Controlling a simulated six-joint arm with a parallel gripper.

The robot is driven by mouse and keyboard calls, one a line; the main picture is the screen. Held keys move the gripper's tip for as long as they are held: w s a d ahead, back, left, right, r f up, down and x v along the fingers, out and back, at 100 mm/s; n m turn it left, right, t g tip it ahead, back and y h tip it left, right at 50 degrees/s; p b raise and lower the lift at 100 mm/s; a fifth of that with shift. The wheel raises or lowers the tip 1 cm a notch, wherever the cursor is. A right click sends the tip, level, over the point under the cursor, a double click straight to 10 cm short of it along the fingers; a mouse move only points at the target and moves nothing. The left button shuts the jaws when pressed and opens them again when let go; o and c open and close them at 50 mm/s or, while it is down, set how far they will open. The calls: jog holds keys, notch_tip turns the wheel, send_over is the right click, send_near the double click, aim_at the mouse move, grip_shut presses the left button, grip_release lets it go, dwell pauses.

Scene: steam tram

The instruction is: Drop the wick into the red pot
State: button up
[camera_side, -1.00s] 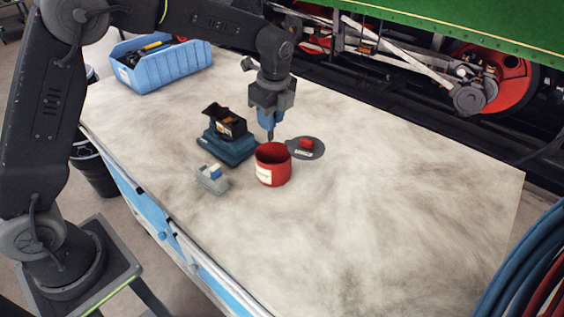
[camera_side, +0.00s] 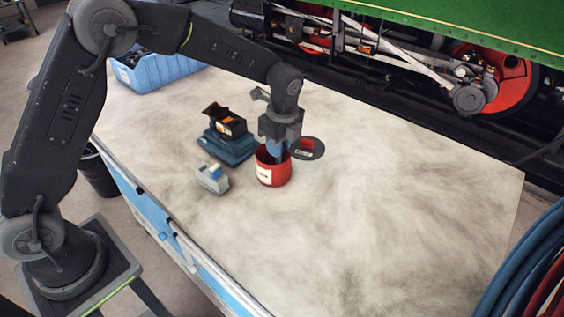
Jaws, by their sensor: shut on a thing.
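The red pot (camera_side: 274,174) stands upright on the pale worktop, with a white label on its front left. My gripper (camera_side: 275,154) points down at the mouth of the pot, its fingertips at or just inside the rim. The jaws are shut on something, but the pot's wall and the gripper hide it. I cannot make out the wick itself in this view.
Left of the pot are a blue block with an open dark box (camera_side: 227,135) and a small grey holder (camera_side: 212,179). A dark disc (camera_side: 313,149) with a red piece lies behind right. A blue bin (camera_side: 165,74) stands at the back left. The right worktop is clear.

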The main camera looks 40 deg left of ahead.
jog(key=o, duration=1)
jog(key=r, duration=0.4)
jog(key=d+r, duration=0.1)
jog(key=r, duration=0.8)
jog(key=shift+d+r, duration=0.35)
jog(key=shift+r, duration=0.05)
